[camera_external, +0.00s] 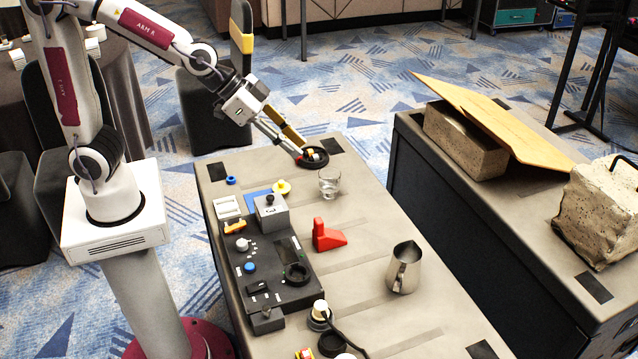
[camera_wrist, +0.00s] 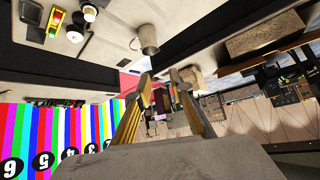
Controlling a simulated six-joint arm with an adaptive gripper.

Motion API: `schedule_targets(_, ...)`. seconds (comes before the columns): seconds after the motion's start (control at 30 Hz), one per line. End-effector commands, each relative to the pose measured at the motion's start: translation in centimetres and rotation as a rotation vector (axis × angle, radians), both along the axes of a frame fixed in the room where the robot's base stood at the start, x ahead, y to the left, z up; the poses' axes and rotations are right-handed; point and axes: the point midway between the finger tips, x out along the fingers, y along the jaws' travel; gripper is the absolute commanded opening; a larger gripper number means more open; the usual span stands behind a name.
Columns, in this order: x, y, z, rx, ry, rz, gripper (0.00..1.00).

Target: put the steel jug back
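The steel jug (camera_external: 404,270) stands upright on the near right part of the grey table, apart from my gripper. A metal jug-like vessel (camera_wrist: 149,38) also shows in the upper middle of the wrist view. My gripper (camera_external: 298,148) is over the far end of the table, close to a black round dish (camera_external: 313,160). Its two yellow-padded fingers (camera_wrist: 163,78) are apart in the wrist view, and I see nothing held between them. No marked place for the jug can be made out.
A glass of water (camera_external: 329,183) and a red block-like object (camera_external: 327,236) stand between my gripper and the jug. A black control panel (camera_external: 262,275) lines the left side. A second table (camera_external: 465,215) with stone blocks is at right. Bare tabletop surrounds the jug.

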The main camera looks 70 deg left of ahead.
Motion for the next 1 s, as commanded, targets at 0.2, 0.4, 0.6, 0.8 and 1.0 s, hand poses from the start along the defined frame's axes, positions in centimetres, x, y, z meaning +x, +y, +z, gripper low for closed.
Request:
schedule_targets(0.2,-3.7,4.5,1.7,-0.012,0.054,0.074,0.22)
schedule_targets(0.4,-7.5,8.3,2.4,-0.012,0.108,0.155,0.22)
schedule_targets(0.6,-11.6,12.1,2.6,-0.003,0.161,0.250,0.22)
schedule_targets(0.8,-16.1,15.7,2.4,0.012,0.212,0.363,0.22)
schedule_targets(1.0,-20.0,18.5,1.8,0.026,0.255,0.474,0.22)
